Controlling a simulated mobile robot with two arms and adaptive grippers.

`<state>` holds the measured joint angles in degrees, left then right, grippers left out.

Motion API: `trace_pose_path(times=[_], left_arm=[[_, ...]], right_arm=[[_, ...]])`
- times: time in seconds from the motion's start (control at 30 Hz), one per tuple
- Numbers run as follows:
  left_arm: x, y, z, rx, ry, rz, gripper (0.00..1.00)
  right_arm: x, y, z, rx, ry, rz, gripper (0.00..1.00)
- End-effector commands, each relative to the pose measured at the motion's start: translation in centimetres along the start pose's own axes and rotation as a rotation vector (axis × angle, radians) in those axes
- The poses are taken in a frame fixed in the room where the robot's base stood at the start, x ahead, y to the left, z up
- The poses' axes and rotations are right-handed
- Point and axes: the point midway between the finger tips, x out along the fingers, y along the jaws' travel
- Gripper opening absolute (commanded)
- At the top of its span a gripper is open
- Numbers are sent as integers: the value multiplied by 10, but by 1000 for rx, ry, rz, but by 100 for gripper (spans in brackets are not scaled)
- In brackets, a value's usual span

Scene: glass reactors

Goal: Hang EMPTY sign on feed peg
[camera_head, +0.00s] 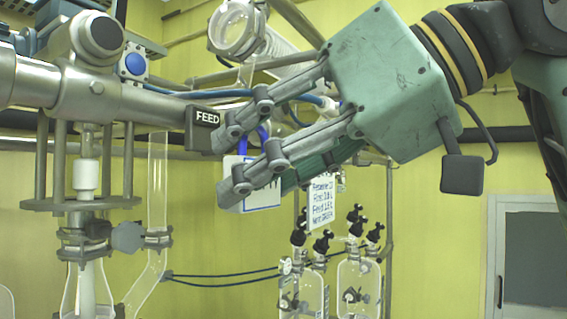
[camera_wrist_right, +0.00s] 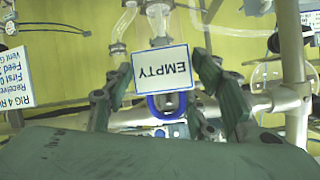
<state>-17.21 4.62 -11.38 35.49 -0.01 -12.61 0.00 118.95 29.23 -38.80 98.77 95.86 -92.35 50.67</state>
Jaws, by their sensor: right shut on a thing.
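The EMPTY sign (camera_head: 264,196) is a white plate with a blue edge and a blue loop. My right gripper (camera_head: 228,167) is shut on it; the fingers cover part of the plate in the head view. In the right wrist view the sign (camera_wrist_right: 162,69) sits between the fingers, its text upside down and its blue loop toward the palm. The dark FEED label block (camera_head: 204,119) is on the pipe end, just left of the upper fingertip. The peg itself cannot be made out, and contact with the sign cannot be told. My left gripper is not in view.
Glass tubes and a metal flange (camera_head: 80,203) stand at the left. A coiled glass condenser (camera_head: 238,30) is behind the gripper. A hanging text sign (camera_head: 321,203) and glass vessels (camera_head: 358,285) are below right. A blue hose runs behind the fingers.

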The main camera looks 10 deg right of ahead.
Motion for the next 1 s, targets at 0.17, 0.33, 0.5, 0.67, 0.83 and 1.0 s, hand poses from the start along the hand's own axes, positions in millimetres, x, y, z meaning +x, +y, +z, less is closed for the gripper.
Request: trace_pose_path(times=[0.17, 0.33, 0.5, 0.67, 0.83, 1.0], left_arm=[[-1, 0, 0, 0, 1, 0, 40], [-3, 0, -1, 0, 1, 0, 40], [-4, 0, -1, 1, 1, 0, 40], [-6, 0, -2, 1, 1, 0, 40], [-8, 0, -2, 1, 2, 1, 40], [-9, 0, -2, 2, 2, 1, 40]], right_arm=[[8, -2, -4, 0, 0, -1, 25], [16, -3, -7, 0, -1, -1, 25], [24, -4, -11, 1, 0, 0, 25], [31, -6, -14, 0, -1, -1, 25], [38, -7, -16, 1, 0, 0, 25], [42, -7, -18, 1, 1, 1, 25]])
